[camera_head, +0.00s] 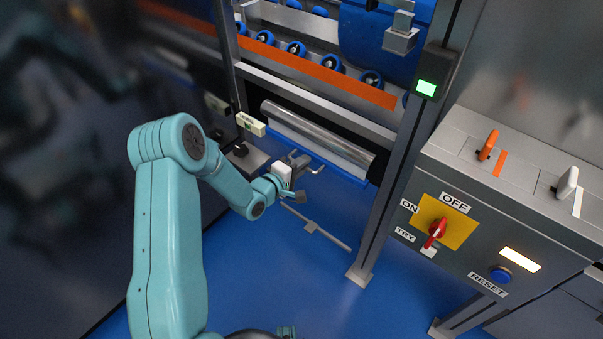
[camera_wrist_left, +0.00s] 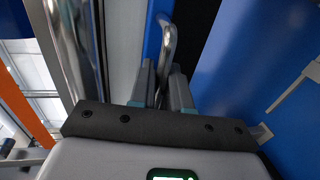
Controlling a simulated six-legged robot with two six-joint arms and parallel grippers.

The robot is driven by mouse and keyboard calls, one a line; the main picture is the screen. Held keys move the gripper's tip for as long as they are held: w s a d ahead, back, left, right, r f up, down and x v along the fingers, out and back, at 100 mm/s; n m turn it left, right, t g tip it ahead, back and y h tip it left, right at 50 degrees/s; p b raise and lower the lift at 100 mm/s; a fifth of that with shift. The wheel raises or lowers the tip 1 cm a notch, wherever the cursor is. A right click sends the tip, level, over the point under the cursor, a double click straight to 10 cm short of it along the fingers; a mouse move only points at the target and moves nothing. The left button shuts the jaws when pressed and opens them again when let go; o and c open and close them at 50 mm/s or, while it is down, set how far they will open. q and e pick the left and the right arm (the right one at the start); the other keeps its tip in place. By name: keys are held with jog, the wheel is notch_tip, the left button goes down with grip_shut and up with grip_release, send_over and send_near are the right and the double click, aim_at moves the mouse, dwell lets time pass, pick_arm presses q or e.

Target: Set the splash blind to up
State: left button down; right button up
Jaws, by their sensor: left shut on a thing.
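The splash blind shows as a shiny metal roller (camera_head: 318,137) under the conveyor, with a narrow blue strip (camera_head: 345,172) along its lower edge. In the left wrist view, the roller (camera_wrist_left: 72,45) runs along the left, and a bent metal handle (camera_wrist_left: 168,45) stands beside the blue edge. My left gripper (camera_head: 303,166) is at the lower front of the roller. Its two fingers (camera_wrist_left: 160,88) are closed around the handle's shank. The handle is partly hidden by the gripper in the head view. My right gripper is out of view.
A thin grey bar (camera_head: 315,227) lies low in front. A grey post (camera_head: 405,150) with a green-lit box (camera_head: 427,87) stands right of the blind. The control cabinet (camera_head: 485,215) with a red switch (camera_head: 434,232) is farther right. Blue floor (camera_head: 300,280) is open in front.

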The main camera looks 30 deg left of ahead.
aim_at(301, 153)
pick_arm(q)
notch_tip(301, 153, up, 4)
jog(key=shift+r+p, duration=0.1)
jog(key=shift+p, duration=0.7)
jog(key=shift+a+r, duration=0.1)
jog(key=shift+r, duration=0.1)
jog(key=c, duration=1.3)
grip_release()
jog(key=shift+s+r, duration=0.1)
jog(key=p+v, duration=0.1)
jog(key=v, duration=1.5)
